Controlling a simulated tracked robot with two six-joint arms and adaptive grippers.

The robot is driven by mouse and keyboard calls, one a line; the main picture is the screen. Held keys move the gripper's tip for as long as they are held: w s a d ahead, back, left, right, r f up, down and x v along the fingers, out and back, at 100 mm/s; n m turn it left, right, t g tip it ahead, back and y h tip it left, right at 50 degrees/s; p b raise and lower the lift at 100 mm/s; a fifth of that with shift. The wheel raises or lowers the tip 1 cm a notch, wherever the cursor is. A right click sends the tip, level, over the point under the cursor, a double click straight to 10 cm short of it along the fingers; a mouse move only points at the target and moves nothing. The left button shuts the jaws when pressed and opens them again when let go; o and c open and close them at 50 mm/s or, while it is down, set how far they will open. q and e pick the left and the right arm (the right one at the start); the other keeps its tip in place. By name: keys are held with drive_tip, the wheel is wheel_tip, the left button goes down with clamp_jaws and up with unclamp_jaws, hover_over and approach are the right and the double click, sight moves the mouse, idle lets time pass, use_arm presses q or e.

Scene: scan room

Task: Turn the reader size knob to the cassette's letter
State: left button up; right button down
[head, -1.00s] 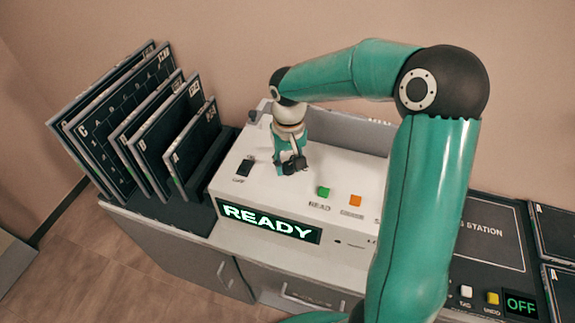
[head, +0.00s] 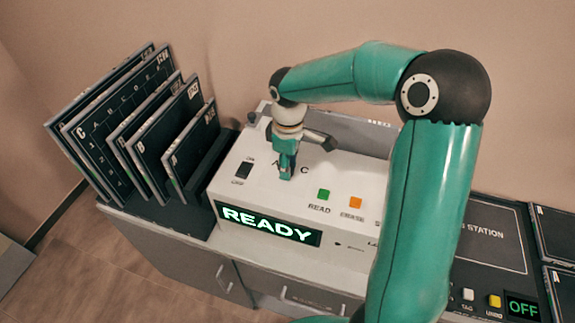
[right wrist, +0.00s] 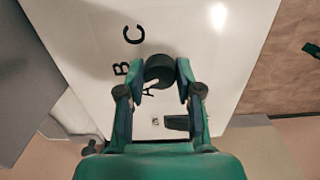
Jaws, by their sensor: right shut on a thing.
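The reader (head: 235,190) is a white box whose green display says READY. Its dark round size knob (right wrist: 160,67) shows in the right wrist view, with the letters A, B and C beside it; A is partly covered. My right gripper (head: 286,174) points down onto the reader's top and hides the knob and the B in the head view. In the right wrist view my right gripper (right wrist: 158,80) is shut on the knob, one finger on each side. I cannot tell which letter the knob points to. My left gripper is out of view.
Several dark lettered cassettes (head: 90,140) stand in a rack left of the reader. A black switch (head: 243,170), a green READ button (head: 323,194) and an orange button (head: 355,202) are on the reader. A dark station panel (head: 485,235) with an OFF display lies right.

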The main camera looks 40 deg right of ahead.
drive_tip(key=n, duration=0.6)
drive_tip(key=shift+d+n, duration=0.1)
drive_tip(key=shift+n, duration=0.3)
idle(0.3)
drive_tip(key=c, duration=0.8)
unclamp_jaws()
drive_tip(key=shift+o, duration=0.2)
wheel_tip(320, 180, up, 12)
